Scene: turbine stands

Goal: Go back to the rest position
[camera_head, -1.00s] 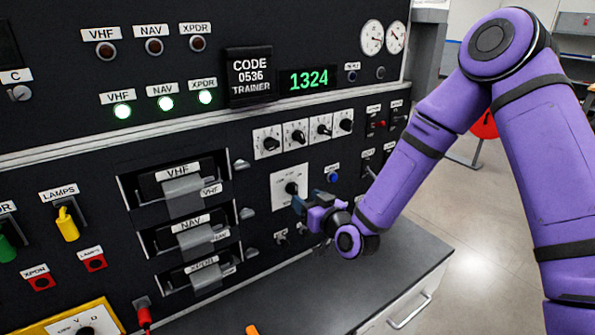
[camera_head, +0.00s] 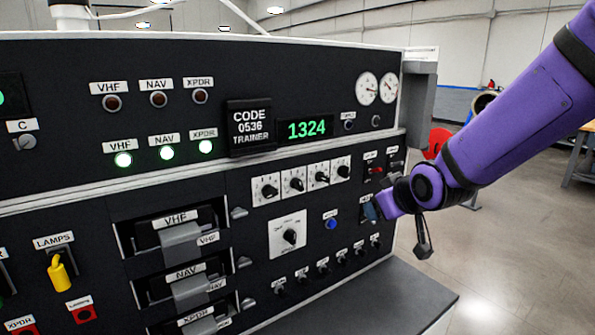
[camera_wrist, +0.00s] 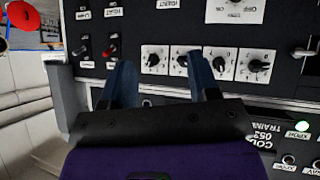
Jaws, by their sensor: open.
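My gripper (camera_head: 372,212) is at the right end of the black trainer panel (camera_head: 90,215), in front of its lower right part. It seems close to the panel's small switches; I cannot tell if it touches. In the wrist view my gripper (camera_wrist: 160,85) shows two blue fingers spread apart with nothing between them. Behind the fingers is a row of black knobs on white plates (camera_wrist: 221,63). The wrist view shows the panel labels upside down. My purple arm reaches in from the right.
The green display (camera_head: 307,129) reads 1324. VHF, NAV and XPDR lamps (camera_head: 167,153) glow. Handled VHF and NAV modules (camera_head: 182,240) stick out at the lower middle. A dark bench top (camera_head: 390,295) lies below. Open floor (camera_head: 520,250) is at the right, with a red round object (camera_head: 436,142) behind.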

